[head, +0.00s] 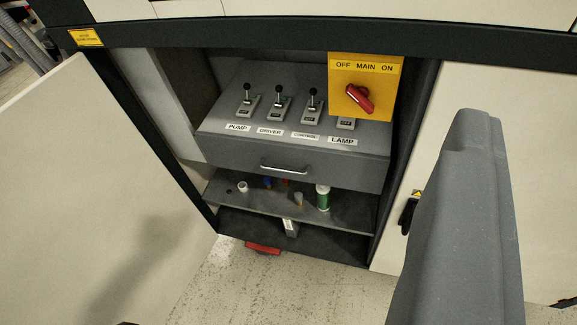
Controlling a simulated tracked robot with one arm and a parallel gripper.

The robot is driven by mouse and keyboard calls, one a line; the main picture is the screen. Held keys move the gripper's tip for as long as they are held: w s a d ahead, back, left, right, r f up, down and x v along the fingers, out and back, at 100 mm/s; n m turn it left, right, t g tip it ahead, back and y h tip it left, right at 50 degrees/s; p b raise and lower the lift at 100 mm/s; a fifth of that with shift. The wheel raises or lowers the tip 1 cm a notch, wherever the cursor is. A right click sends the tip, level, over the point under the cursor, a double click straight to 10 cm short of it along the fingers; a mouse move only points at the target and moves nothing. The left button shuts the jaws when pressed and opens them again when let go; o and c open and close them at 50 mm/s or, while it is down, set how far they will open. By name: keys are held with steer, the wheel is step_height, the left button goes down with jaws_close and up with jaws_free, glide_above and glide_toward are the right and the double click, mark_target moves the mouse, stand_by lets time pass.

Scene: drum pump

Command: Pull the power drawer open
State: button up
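The power drawer (340,172) is a grey box in the open cabinet, with a light metal bar handle (284,169) on its front. Its sloped top carries levers with black knobs (280,88), labelled PUMP, DRIVER, CONTROL and LAMP. The drawer sits within the cabinet opening; I cannot tell exactly how far out it stands. A large grey part of mine (462,220) rises at the right, close to the camera and apart from the handle. Only this part shows clearly, so the gripper's opening cannot be judged. Nothing touches the handle.
A yellow main switch plate (364,84) with a red knob hangs over the drawer's right rear. Below, a shelf (345,212) holds a green-and-white bottle (323,197) and small items. An open pale door (80,190) stands left. A red object (263,249) lies at the cabinet's foot.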

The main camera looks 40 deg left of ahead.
steer(key=w+a+f+m+y+b, duration=0.2)
steer(key=w+a+f+m+y, duration=0.1)
steer(key=w+a+f, duration=0.75)
steer(key=w+a+f+m+y+b, duration=0.1)
steer(key=w+a+f+m+y, duration=0.15)
steer(key=w+a+f, duration=0.75)
step_height(320, 180, down, 18)
steer(key=a+m+b, duration=0.2)
steer(key=a+m, duration=0.1)
steer(key=m, duration=0.1)
steer(key=m+b, duration=0.5)
glide_above(284, 173)
steer(key=s+d, duration=0.3)
steer(key=s, duration=0.1)
step_height(284, 173, down, 19)
steer(key=shift+w+r+g+h, duration=0.2)
steer(key=shift+g+h, duration=0.1)
steer(key=shift+h, duration=0.15)
jaws_close()
